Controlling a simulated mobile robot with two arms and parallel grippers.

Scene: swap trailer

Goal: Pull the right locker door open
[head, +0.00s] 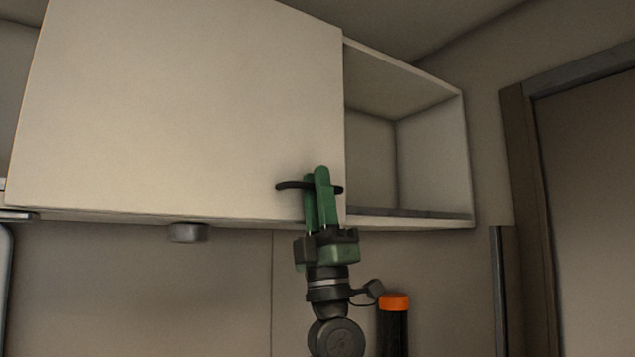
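The large pale locker door (180,110) fills the left and middle of the head view. Its right edge stands clear of the cabinet's right end, and the right side of the locker interior (370,155) shows as an empty opening. A dark curved handle (288,186) sits near the door's lower right corner. The fingers cover the handle's middle.
The cabinet's right side wall (435,150) and bottom shelf edge (415,223) lie right of the door. A small grey block (188,233) hangs under the cabinet at left. A brown door frame (530,210) stands at the far right.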

